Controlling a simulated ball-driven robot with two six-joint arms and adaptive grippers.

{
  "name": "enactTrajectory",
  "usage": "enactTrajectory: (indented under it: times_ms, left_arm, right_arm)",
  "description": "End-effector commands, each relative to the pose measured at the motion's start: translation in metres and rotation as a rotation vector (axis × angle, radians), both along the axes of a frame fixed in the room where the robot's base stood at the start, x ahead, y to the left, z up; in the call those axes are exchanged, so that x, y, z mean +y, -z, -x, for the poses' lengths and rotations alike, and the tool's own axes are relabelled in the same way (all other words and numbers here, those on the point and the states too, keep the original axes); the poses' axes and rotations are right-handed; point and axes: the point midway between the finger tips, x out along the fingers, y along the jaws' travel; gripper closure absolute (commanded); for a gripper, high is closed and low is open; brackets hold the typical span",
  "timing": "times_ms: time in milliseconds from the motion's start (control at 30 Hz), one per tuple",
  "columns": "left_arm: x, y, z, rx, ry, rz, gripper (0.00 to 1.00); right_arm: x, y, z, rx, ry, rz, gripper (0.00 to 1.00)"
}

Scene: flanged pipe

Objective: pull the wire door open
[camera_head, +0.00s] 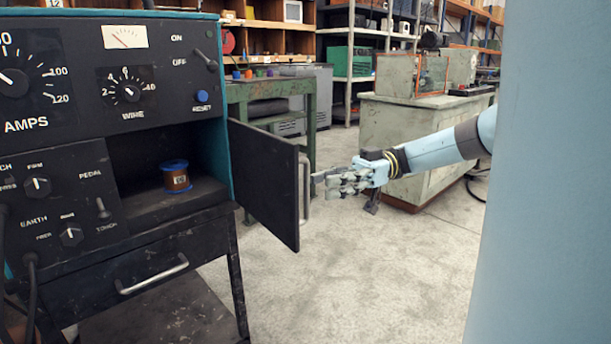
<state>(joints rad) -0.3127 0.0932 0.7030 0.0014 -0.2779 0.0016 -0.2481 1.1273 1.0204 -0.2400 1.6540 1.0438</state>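The black wire door (268,180) stands swung out from the right side of the welding machine's wire compartment (140,190). Its pale upright handle (304,190) is on the outer face near the free edge. A copper-coloured wire spool with blue rims (175,177) sits inside the open compartment. My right gripper (318,181) reaches in from the right, its fingertips at the handle. I cannot tell whether the fingers are closed on the handle or only beside it. My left gripper is not in view.
A drawer with a metal handle (152,275) is below the compartment. A green workbench (270,90) stands behind the door, and a pale green cabinet (400,135) stands behind my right arm. The concrete floor (350,270) right of the door is clear.

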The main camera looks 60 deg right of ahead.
Motion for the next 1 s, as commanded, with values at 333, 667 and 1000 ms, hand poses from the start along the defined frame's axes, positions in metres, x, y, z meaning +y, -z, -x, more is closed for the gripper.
enactTrajectory:
  times_ms: [333, 667, 1000]
  left_arm:
    - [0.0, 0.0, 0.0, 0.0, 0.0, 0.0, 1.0]
    - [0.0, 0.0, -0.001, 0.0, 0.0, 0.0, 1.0]
    - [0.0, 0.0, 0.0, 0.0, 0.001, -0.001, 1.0]
  right_arm:
    - [-0.051, 0.0, 0.025, -0.004, 0.004, 0.001, 0.66]
    - [-0.058, 0.0, 0.03, 0.0, -0.001, -0.001, 0.66]
    - [-0.058, 0.0, 0.03, 0.0, 0.0, -0.001, 0.66]
